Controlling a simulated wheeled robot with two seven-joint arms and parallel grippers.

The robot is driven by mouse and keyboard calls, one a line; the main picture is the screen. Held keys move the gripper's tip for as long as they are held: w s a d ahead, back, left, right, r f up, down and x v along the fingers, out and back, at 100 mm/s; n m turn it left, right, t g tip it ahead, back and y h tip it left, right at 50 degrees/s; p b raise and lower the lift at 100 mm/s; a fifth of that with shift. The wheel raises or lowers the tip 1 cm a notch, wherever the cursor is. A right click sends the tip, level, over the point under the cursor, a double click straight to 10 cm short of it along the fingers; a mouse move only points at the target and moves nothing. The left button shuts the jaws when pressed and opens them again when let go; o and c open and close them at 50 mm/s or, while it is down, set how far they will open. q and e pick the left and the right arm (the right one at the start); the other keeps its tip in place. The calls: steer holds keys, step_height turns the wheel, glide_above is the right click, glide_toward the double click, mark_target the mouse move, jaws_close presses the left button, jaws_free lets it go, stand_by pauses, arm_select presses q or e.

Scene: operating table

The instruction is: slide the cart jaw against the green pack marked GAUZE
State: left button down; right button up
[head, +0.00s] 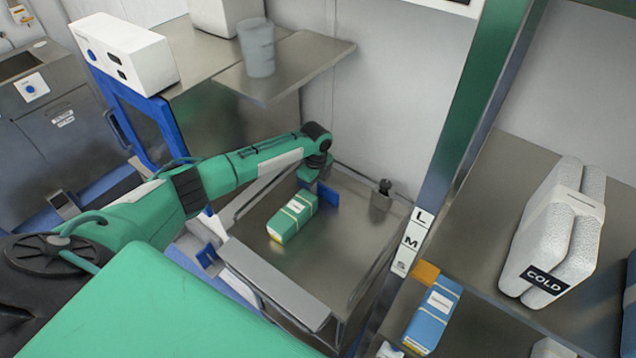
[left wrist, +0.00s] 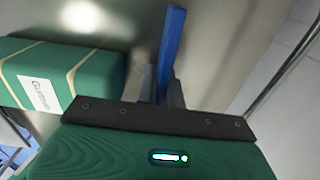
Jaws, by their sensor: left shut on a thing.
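The green pack (head: 293,217) with pale bands and a white label lies in the steel tray of the cart (head: 270,283). It also shows at the left of the left wrist view (left wrist: 60,75), where its label is too small to read surely. The blue upright jaw (head: 329,198) stands just right of the pack's far end. In the left wrist view the blue jaw (left wrist: 172,45) is apart from the pack by a small gap. My left gripper (head: 318,184) is shut on the blue jaw, beside the pack. Its fingertips are partly hidden. My right gripper is not in view.
A small grey post with a black knob (head: 382,194) stands at the tray's far right. A steel shelf at right holds a blue pack (head: 433,315) and a white COLD bundle (head: 553,232). A green-edged upright stands between. The tray's middle right is clear.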

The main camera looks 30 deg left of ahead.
arm_select(q)
steer(key=c, duration=1.5)
jaws_free()
step_height(320, 180, up, 14)
steer(key=b, duration=0.3)
steer(key=shift+b, duration=0.35)
